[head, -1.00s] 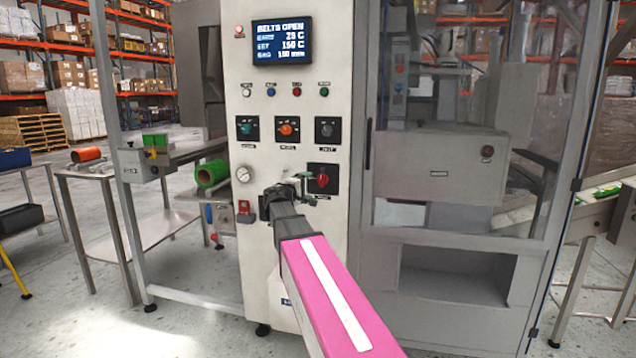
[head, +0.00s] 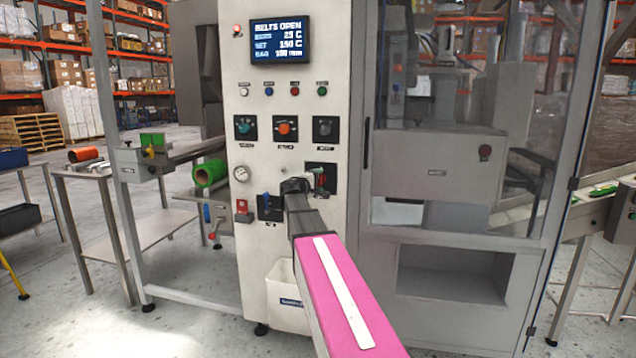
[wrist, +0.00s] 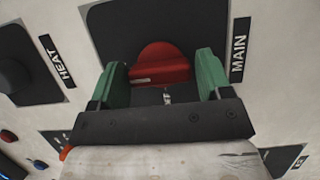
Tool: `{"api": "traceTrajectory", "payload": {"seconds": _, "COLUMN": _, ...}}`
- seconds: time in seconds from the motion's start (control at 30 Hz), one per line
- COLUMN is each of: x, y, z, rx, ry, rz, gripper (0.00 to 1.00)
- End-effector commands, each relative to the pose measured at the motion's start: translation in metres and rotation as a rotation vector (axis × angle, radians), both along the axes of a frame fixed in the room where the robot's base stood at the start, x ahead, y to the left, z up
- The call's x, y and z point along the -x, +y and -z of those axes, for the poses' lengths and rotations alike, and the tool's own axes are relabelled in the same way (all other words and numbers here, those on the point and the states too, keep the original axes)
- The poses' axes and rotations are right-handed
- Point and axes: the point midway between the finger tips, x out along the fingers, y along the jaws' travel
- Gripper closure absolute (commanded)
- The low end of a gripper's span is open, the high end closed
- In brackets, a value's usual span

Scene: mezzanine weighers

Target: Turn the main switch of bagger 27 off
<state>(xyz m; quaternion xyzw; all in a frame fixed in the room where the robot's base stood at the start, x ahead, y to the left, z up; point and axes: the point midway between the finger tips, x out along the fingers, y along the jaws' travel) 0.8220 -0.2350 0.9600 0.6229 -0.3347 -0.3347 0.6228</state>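Bagger's main switch is a red knob (wrist: 162,64) on a dark plate, with a "MAIN" label (wrist: 239,50) beside it in the wrist view. In the head view the red knob (head: 321,181) shows only partly, low on the pale control panel (head: 270,225), behind my arm's end. My gripper (wrist: 161,70) has a green finger on each side of the knob, with small gaps showing between knob and fingers. It is open and straddles the knob. I cannot read any on or off mark.
Next to it is the "HEAT" switch (wrist: 13,75), a dark knob. Above in the head view are the orange-red dial (head: 285,129), teal dial (head: 245,128) and display (head: 283,40). A gauge (head: 242,173) and red switch box (head: 243,211) sit to the left. A glazed cabinet door (head: 455,215) stands right.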

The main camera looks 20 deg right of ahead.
Motion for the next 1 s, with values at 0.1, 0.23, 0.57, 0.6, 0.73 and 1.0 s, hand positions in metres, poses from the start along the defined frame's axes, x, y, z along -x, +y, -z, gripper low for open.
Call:
{"api": "traceTrajectory", "payload": {"seconds": 0.1, "x": 0.0001, "y": 0.0001, "z": 0.0, "rx": 0.0, "ry": 0.0, "rz": 0.0, "gripper": 0.62}}
{"api": "traceTrajectory", "payload": {"seconds": 0.23, "x": 0.0001, "y": 0.0, "z": 0.0, "rx": 0.001, "ry": 0.001, "rz": 0.0, "gripper": 0.62}}
{"api": "traceTrajectory", "payload": {"seconds": 0.57, "x": 0.0004, "y": 0.0001, "z": 0.0008, "rx": 0.07, "ry": 0.047, "rz": 0.001, "gripper": 0.62}}
{"api": "traceTrajectory", "payload": {"seconds": 0.6, "x": 0.0004, "y": 0.0, "z": 0.0011, "rx": 0.087, "ry": 0.06, "rz": 0.001, "gripper": 0.62}}
{"api": "traceTrajectory", "payload": {"seconds": 0.73, "x": 0.0007, "y": -0.0001, "z": 0.0011, "rx": 0.167, "ry": 0.113, "rz": 0.001, "gripper": 0.62}}
{"api": "traceTrajectory", "payload": {"seconds": 1.0, "x": 0.0011, "y": -0.0006, "z": 0.0028, "rx": 0.374, "ry": 0.253, "rz": 0.001, "gripper": 0.62}}
